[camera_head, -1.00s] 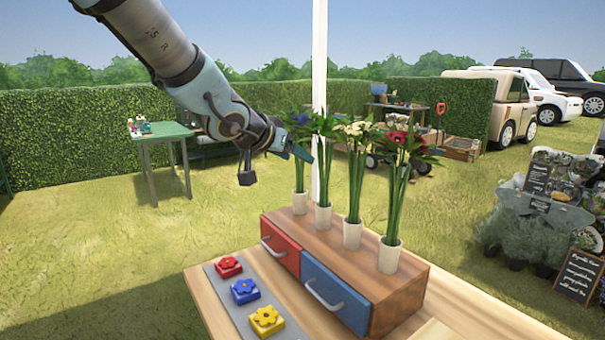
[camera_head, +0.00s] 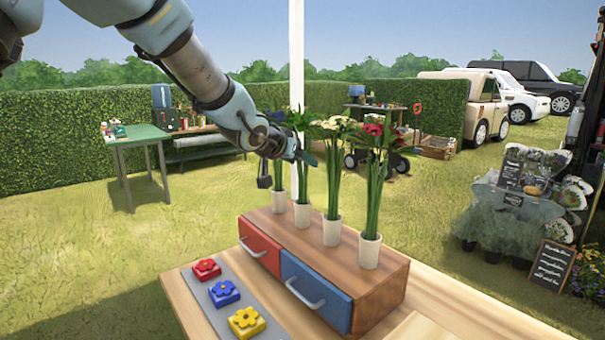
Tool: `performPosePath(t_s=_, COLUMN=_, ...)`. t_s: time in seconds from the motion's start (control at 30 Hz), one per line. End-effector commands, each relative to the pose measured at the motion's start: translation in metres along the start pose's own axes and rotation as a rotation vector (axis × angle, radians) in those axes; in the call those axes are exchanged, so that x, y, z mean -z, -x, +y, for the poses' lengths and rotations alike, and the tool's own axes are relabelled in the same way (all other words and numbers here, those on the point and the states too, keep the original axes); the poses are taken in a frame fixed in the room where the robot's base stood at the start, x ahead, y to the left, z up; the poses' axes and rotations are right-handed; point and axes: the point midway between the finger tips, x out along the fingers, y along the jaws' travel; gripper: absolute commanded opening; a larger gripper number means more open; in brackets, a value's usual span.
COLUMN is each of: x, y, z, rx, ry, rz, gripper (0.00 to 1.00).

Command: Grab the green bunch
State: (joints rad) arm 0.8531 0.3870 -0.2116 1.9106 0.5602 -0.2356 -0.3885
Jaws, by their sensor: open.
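Four holders in a row stand on a wooden drawer box (camera_head: 392,283), each with a tall bunch. The green bunch (camera_head: 303,190), second from the left, has plain leaves on top. Beside it are a blue-flowered bunch (camera_head: 277,175) on the left, a white-flowered bunch (camera_head: 334,180) and a red-flowered bunch (camera_head: 375,195) on the right. My gripper (camera_head: 308,157) is open, at the upper stems of the green bunch, and hides part of them and of the blue bunch. I cannot tell whether its fingers are around the stems or in front of them.
The box has a red drawer (camera_head: 260,245) and a blue drawer (camera_head: 314,290) with handles. A grey strip with red, blue and yellow flower blocks (camera_head: 223,293) lies in front. A white pole (camera_head: 296,60) rises behind. A green table (camera_head: 135,135) stands at the left.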

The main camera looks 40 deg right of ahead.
Motion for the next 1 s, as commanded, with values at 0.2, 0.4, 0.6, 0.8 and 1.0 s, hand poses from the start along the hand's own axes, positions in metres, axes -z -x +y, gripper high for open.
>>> performPosePath(t_s=0.2, x=0.0003, y=-0.0022, z=-0.0001, rx=0.000, ry=-0.001, rz=0.001, gripper=0.65)
performPosePath(t_s=0.4, x=0.0003, y=-0.0021, z=-0.0001, rx=0.000, ry=-0.001, rz=0.001, gripper=0.48)
performPosePath(t_s=0.6, x=0.0003, y=-0.0020, z=-0.0002, rx=0.000, ry=-0.001, rz=0.001, gripper=0.26)
performPosePath(t_s=0.8, x=0.0003, y=-0.0020, z=-0.0002, rx=0.000, ry=-0.001, rz=0.001, gripper=0.03)
performPosePath(t_s=1.0, x=0.0002, y=-0.0020, z=-0.0002, rx=0.000, ry=-0.001, rz=0.001, gripper=0.00)
